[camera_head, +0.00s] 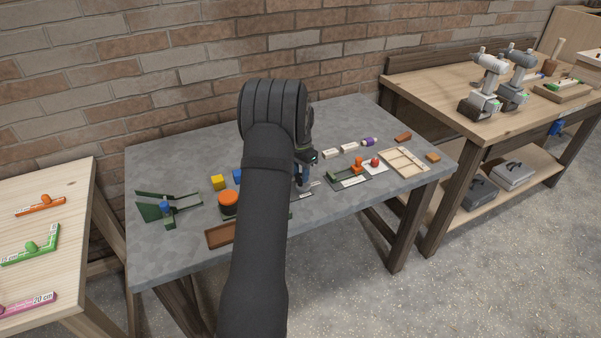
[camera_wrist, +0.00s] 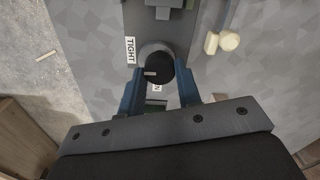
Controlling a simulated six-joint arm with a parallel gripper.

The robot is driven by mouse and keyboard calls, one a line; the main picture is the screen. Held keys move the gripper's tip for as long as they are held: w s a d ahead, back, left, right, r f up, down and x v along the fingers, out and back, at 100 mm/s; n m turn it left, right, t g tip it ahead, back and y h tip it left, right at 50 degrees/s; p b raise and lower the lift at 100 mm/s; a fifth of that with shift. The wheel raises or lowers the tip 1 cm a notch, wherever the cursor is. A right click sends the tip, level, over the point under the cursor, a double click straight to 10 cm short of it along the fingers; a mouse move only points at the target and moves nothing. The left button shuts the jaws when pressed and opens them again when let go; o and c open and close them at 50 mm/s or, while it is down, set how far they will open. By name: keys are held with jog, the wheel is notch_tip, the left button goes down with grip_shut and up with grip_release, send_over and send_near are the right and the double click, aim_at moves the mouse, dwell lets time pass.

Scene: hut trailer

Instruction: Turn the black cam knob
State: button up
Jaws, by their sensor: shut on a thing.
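The black cam knob (camera_wrist: 155,69) shows in the wrist view as a dark round piece on a dark grey plate (camera_wrist: 157,20). A label reading "TIGHT" is on the plate's left side, and another label is partly hidden below the knob. My gripper (camera_wrist: 160,82) has its two blue fingers on either side of the knob and is shut on it. In the head view my arm covers the knob, and my gripper (camera_head: 304,180) shows only in part at the arm's right side, low over the grey table (camera_head: 165,245).
A green fixture with an orange piece (camera_head: 350,172) and a wooden divided tray (camera_head: 404,164) stand to the right. The table's back left is clear.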

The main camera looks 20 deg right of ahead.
jog(key=o, duration=1)
notch_tip(320, 180, up, 17)
jog(key=shift+r, duration=0.2)
notch_tip(320, 180, down, 18)
jog(key=shift+r, duration=0.25)
jog(key=shift+r, duration=0.1)
dwell(0.4)
